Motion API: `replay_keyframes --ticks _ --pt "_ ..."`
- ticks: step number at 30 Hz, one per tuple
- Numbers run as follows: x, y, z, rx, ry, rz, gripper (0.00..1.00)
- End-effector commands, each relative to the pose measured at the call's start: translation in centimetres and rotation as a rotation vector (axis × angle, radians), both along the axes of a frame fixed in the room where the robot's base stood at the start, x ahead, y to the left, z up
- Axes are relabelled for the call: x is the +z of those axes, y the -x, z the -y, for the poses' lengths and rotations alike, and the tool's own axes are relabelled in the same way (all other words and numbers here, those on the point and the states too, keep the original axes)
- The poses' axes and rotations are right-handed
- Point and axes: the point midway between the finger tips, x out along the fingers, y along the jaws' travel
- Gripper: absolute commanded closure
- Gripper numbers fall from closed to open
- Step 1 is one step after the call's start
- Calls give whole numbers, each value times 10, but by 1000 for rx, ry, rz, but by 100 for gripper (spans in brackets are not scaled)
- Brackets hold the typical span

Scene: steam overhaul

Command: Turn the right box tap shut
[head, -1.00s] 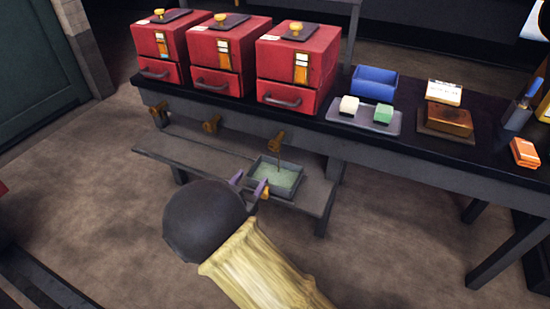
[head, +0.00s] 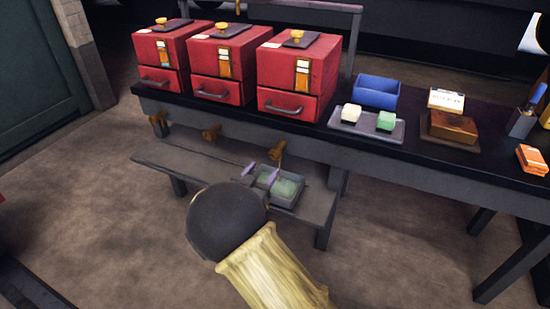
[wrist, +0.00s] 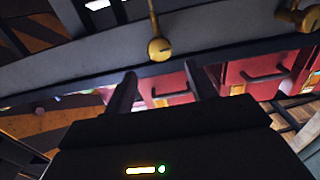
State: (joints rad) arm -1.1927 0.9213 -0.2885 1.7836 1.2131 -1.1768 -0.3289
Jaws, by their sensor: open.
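The right box tap (head: 277,149) is a brass fitting hanging below the bench's front edge, under the right red box (head: 298,75). In the wrist view, which appears upside down, the tap's round brass end (wrist: 159,49) lies just beyond my fingertips, roughly in line with the gap between them. A thin line runs from it, perhaps a stream. My gripper (head: 257,174) is open and empty, low in front of the tap and apart from it. Its two fingers also show in the wrist view (wrist: 161,74). A grey tray (head: 290,204) with greenish contents sits below the tap, partly hidden by my gripper.
Two other brass taps hang to the left, the middle one (head: 211,133) and the left one (head: 158,124). A low grey shelf (head: 200,175) runs beneath them. The black bench top (head: 408,140) carries the red boxes, a blue bin (head: 375,88) and a soap tray (head: 345,125).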

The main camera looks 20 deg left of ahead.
Motion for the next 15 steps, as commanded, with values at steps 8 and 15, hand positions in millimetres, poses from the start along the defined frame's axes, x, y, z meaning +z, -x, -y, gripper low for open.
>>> replay_keyframes --ticks 8,15 --pt "-3 -51 5 -3 -2 2 44" --pt "-2 -86 7 -2 0 2 44"
